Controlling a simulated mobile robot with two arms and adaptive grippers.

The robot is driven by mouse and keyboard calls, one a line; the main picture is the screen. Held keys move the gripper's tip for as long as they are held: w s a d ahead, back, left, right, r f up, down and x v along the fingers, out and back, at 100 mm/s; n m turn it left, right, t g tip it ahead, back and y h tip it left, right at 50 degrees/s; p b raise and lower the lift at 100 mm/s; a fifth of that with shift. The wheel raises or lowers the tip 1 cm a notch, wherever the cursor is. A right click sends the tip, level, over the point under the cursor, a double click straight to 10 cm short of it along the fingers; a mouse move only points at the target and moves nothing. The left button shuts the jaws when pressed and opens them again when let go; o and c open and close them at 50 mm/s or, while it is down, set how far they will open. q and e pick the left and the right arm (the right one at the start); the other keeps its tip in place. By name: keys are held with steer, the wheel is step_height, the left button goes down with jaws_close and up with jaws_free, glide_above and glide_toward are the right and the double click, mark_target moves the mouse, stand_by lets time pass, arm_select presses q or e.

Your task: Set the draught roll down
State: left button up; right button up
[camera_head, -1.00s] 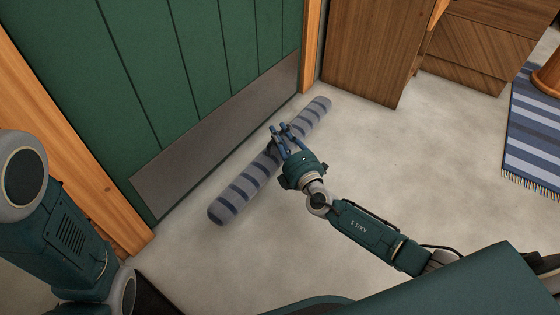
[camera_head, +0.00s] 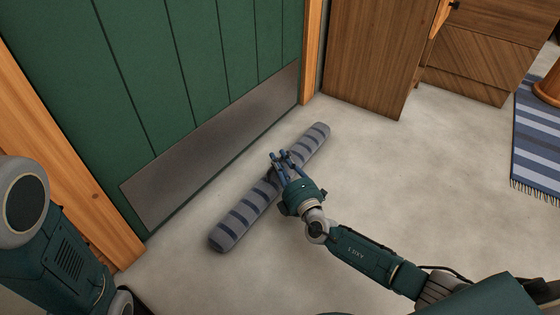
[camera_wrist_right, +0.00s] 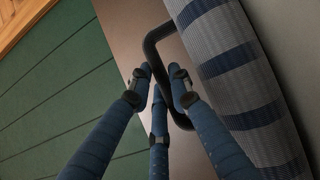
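The draught roll (camera_head: 245,216) is a long grey cylinder with dark blue stripes. It lies slantwise along the foot of the green door, with a strip of floor showing between them. I cannot tell whether it touches the floor. My right gripper (camera_head: 281,156) is at the roll's middle. In the right wrist view my blue fingers (camera_wrist_right: 163,78) are closed around a dark loop handle (camera_wrist_right: 152,48) at the side of the roll (camera_wrist_right: 235,70). The fingers hide part of the handle. My left gripper is out of view; only my left arm shows at the left edge.
The green door (camera_head: 150,75) has a grey kick plate (camera_head: 215,145) and an orange wooden frame (camera_head: 75,170). A wooden cabinet (camera_head: 370,55) stands beyond the roll's far end. A blue striped rug (camera_head: 535,140) lies at the right. The pale floor (camera_head: 400,160) between is clear.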

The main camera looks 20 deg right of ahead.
steer(key=o, duration=0.4)
steer(key=shift+r, duration=0.1)
steer(key=shift+s+d+p, duration=0.25)
steer(key=shift+s+p, duration=0.45)
steer(key=shift+s, duration=1.3)
steer(key=shift+s+d+p, duration=0.25)
steer(key=shift+s+p, duration=0.5)
steer(key=shift+s, duration=1.25)
steer(key=shift+s+d+p, duration=0.25)
steer(key=shift+s+p, duration=0.45)
steer(key=shift+s, duration=1.3)
